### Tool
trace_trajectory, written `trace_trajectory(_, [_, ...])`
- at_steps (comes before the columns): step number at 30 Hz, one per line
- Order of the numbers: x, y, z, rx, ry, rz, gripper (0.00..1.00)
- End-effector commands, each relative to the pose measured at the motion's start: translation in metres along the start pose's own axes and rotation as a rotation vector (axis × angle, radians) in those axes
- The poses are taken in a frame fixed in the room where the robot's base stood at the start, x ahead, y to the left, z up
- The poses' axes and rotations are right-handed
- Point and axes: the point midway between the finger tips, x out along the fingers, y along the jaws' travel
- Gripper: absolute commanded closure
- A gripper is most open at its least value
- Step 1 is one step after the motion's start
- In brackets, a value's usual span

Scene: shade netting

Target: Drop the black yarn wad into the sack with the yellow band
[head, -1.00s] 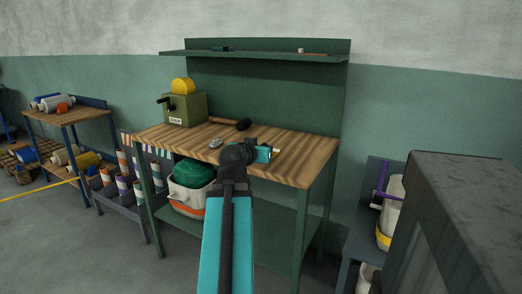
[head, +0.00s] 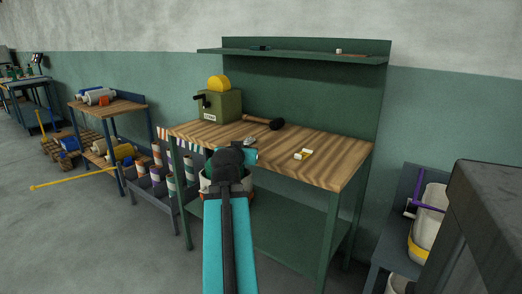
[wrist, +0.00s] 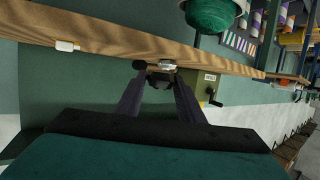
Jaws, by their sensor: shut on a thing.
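The sack with the yellow band (head: 418,246) is a pale container on a dark rack at the right of the head view. A purple bar shows at its top, and its right side is hidden by a dark block. My gripper (head: 250,154) is in front of the workbench, well left of the sack. In the wrist view my gripper (wrist: 158,84) is shut on a small dark lump, the black yarn wad (wrist: 160,81), between its fingertips. The wad is hidden in the head view.
The wooden workbench (head: 330,168) carries a green box (head: 219,106), a mallet (head: 277,124) and a yellow-white block (head: 303,154). A white bucket with green contents (wrist: 210,14) sits below. The large dark block (head: 490,215) stands at the near right.

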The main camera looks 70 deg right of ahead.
Motion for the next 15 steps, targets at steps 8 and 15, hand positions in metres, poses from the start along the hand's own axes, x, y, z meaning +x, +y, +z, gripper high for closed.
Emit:
trace_trajectory(8, [-0.02, -0.11, 0.018, -0.057, -0.005, -0.174, 0.86])
trace_trajectory(15, [-0.048, -0.197, 0.035, -0.107, -0.005, -0.316, 0.86])
